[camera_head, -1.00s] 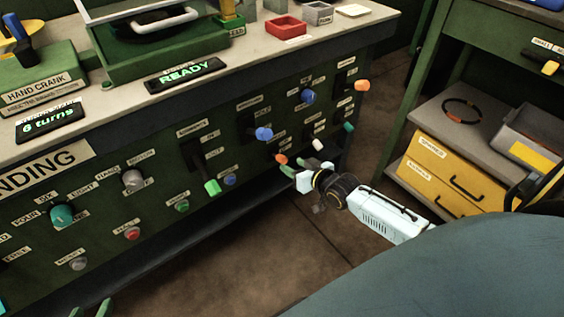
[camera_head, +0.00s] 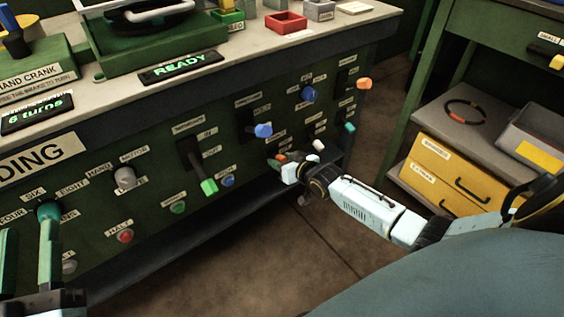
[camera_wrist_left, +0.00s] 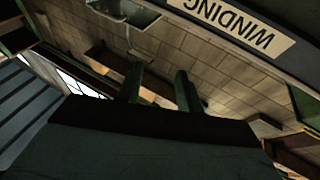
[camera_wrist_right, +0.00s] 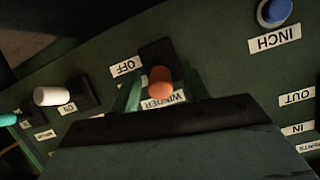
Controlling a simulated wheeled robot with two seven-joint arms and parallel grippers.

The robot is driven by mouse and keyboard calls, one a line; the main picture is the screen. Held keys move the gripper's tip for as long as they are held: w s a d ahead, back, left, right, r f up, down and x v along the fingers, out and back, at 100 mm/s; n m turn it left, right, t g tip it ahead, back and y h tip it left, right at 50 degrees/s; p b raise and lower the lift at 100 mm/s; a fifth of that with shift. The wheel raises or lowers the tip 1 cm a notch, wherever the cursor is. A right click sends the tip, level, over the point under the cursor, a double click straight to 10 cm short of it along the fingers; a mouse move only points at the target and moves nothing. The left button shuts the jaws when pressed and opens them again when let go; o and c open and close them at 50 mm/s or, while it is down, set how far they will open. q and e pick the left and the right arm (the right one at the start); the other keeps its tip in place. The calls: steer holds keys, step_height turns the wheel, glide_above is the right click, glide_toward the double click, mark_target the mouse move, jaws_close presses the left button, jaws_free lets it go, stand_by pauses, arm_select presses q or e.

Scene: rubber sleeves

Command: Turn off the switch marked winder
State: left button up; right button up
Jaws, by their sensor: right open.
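The winder switch is an orange-tipped lever (camera_wrist_right: 160,82) on the green panel, beside labels reading OFF (camera_wrist_right: 126,66) and WINDER (camera_wrist_right: 163,101), upside down in the right wrist view. Its orange tip also shows in the head view (camera_head: 281,158). My right gripper (camera_head: 280,166) is at this lever. In the right wrist view its fingers (camera_wrist_right: 163,90) are apart, with the orange tip between them; contact cannot be told. My left gripper (camera_head: 28,240) is at the lower left, fingers apart and empty in the left wrist view (camera_wrist_left: 158,86).
A white-tipped lever (camera_wrist_right: 52,96) and a blue INCH button (camera_wrist_right: 273,12) flank the winder switch. Green (camera_head: 208,186) and blue (camera_head: 263,130) levers stick out nearby. A teal knob (camera_head: 48,210) is near my left gripper. Yellow drawers (camera_head: 455,175) stand at the right.

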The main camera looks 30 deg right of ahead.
arm_select(q)
steer(key=shift+s+r+t, duration=0.2)
steer(key=shift+r+t, duration=0.2)
steer(key=shift+r, duration=0.15)
arm_select(e)
steer(key=shift+w, duration=0.2)
